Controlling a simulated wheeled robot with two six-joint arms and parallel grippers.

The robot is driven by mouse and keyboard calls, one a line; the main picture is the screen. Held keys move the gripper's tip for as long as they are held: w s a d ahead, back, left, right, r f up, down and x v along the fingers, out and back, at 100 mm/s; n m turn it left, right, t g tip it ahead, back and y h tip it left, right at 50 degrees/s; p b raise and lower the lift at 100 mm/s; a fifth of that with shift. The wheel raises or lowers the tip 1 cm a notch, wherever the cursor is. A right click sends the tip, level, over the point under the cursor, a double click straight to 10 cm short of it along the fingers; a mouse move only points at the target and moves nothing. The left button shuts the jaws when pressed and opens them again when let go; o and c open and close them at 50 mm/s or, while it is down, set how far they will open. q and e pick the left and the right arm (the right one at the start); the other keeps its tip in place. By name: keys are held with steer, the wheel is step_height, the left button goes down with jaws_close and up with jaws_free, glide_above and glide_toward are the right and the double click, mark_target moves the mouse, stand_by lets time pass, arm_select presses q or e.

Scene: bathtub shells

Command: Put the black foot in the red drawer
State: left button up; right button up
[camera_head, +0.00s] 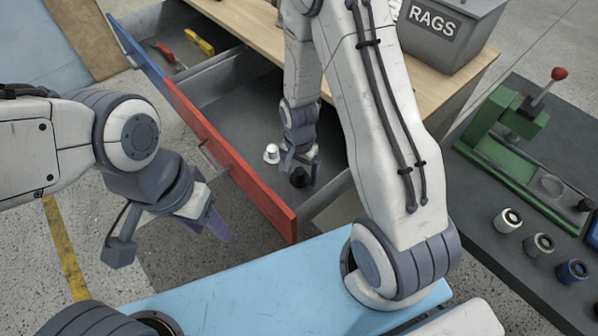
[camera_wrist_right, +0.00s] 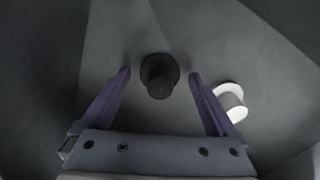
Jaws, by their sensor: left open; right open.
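The red drawer (camera_head: 232,160) is pulled open, and its grey inside shows in the head view. The black foot (camera_head: 299,179) stands on the drawer floor near the end closest to me. It also shows in the right wrist view (camera_wrist_right: 159,76), between the two fingertips with gaps on both sides. My right gripper (camera_head: 301,170) reaches down into the drawer, open and empty, with its fingers around the black foot. A white foot (camera_head: 271,154) stands beside it in the drawer. My left gripper (camera_head: 170,240) is open and empty, in front of the drawer's red front.
A blue-fronted drawer (camera_head: 137,50) with red and yellow tools is open behind the red one. A grey RAGS bin (camera_head: 450,35) stands on the wooden top. The dark table (camera_head: 470,210) at right holds a green press (camera_head: 515,150) and several small cylinders. A light-blue surface (camera_head: 260,275) lies in front.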

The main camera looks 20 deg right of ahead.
mark_target(299, 172)
step_height(299, 172, up, 12)
steer(key=s+a+r+n, duration=0.5)
steer(key=s+a+n, duration=0.1)
steer(key=s+n, duration=0.2)
steer(key=s+a+r+n+y, duration=0.1)
steer(key=s+a+r+n, duration=0.5)
steer(key=s+n, duration=0.3)
steer(key=shift+s+a+r+p, duration=0.2)
steer(key=shift+s+r+p, duration=0.15)
steer(key=shift+s, duration=0.2)
